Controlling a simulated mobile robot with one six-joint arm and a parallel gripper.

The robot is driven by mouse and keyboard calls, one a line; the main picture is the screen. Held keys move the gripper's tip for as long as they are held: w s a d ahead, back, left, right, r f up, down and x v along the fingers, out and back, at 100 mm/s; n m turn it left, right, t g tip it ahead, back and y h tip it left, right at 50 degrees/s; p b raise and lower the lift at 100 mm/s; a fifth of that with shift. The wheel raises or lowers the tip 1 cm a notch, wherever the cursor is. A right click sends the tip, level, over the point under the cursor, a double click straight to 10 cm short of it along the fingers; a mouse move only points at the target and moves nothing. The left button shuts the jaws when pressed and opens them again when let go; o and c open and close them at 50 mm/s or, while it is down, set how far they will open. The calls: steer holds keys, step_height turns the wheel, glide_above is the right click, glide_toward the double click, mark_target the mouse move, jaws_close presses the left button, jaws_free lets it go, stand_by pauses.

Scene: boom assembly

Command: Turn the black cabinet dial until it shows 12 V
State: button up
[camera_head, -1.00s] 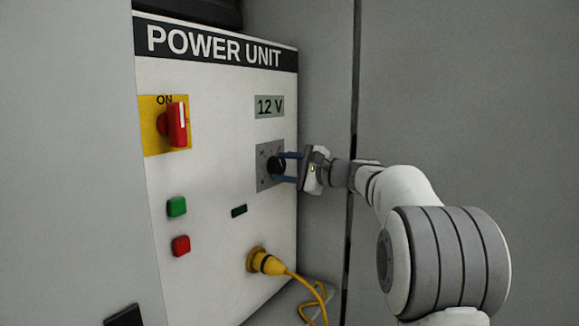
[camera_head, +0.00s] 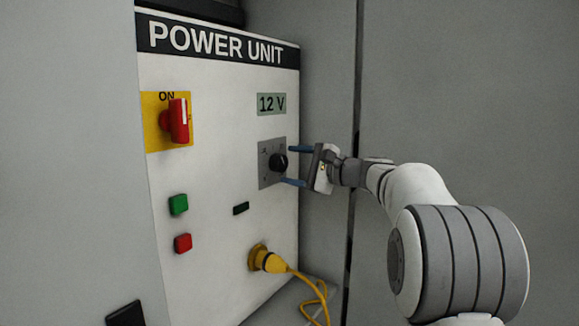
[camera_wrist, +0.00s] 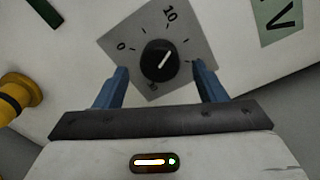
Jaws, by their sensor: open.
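The black cabinet dial (camera_head: 278,163) sits on a grey plate (camera_head: 265,181) on the white power unit. The display (camera_head: 271,104) above it reads 12 V. In the wrist view the dial (camera_wrist: 160,60) has a white pointer line, and marks 0 and 10 show on the plate around it. My gripper (camera_head: 298,166) is open, its two blue fingers apart and clear of the dial, just to its right in the head view. In the wrist view the fingers (camera_wrist: 162,84) stand on either side of the dial with gaps, holding nothing.
A red rotary switch (camera_head: 178,121) on a yellow plate marked ON is at the left of the panel. A green button (camera_head: 178,205) and a red button (camera_head: 183,243) are below it. A yellow plug (camera_head: 266,260) with a cable is at the lower right.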

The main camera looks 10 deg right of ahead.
steer(key=v, duration=0.5)
steer(key=shift+s+d, duration=0.2)
steer(key=shift+s, duration=0.05)
steer(key=s+a+f+n+g+h+p, duration=0.1)
steer(key=s+a+f+n+g+h, duration=0.15)
steer(key=s+a+f, duration=0.35)
steer(key=s+a+f+n+g+h+p, duration=0.2)
steer(key=s+a+f+n+g, duration=0.15)
steer(key=s+f, duration=0.35)
steer(key=s+d+f+n+g+h+p, duration=0.1)
steer(key=s+f+n+h, duration=0.3)
steer(key=s, duration=0.7)
steer(key=s+d+f+n+g+h+p, duration=0.1)
steer(key=s+d+f+n+g+h, duration=0.1)
steer(key=s+f, duration=0.5)
steer(key=s+d+n+h, duration=0.1)
steer(key=s+n+h, duration=0.1)
steer(key=s, duration=0.1)
steer(key=shift+s+d+f+g+p, duration=0.2)
steer(key=shift+s+f+g+p, duration=0.15)
steer(key=shift+s+f+g, duration=0.05)
